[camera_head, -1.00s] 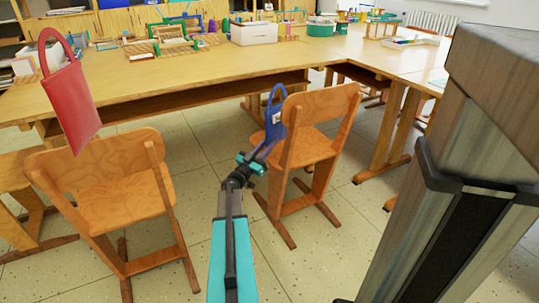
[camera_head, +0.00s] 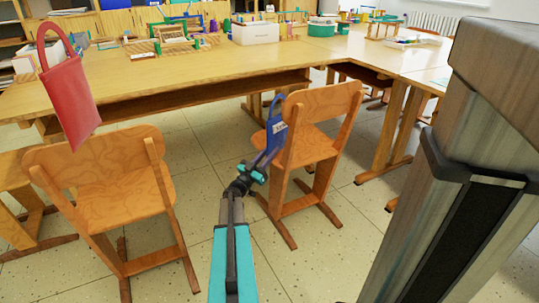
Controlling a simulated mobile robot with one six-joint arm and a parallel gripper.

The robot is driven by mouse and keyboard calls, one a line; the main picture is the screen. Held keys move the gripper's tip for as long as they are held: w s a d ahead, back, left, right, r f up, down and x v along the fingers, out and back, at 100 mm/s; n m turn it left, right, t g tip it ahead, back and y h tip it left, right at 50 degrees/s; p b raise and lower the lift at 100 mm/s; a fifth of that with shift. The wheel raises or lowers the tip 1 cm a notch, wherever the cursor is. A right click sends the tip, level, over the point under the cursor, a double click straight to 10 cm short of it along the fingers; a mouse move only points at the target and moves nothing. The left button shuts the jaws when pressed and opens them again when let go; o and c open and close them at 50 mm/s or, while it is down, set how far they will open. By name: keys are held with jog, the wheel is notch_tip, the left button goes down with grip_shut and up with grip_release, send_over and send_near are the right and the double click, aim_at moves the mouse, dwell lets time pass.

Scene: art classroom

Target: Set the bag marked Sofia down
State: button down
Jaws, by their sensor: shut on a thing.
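A blue bag (camera_head: 274,134) with a small white label and a loop handle is at my gripper (camera_head: 262,165), beside the back of the right wooden chair. My gripper is shut on it. The writing on the label is too small to read. I cannot tell whether the blue bag touches the right chair.
The left chair (camera_head: 98,190) and the right chair (camera_head: 310,130) stand before a long wooden table (camera_head: 180,78) with looms and a white box (camera_head: 255,33) on it. Tiled floor (camera_head: 215,150) is open between the chairs. My column fills the right side.

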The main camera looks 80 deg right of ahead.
jog(key=shift+f, duration=0.1)
jog(key=c, duration=1.5)
grip_release()
jog(key=shift+c, duration=0.2)
jog(key=p+v, duration=0.2)
jog(key=v, duration=1)
jog(key=shift+p, duration=0.3)
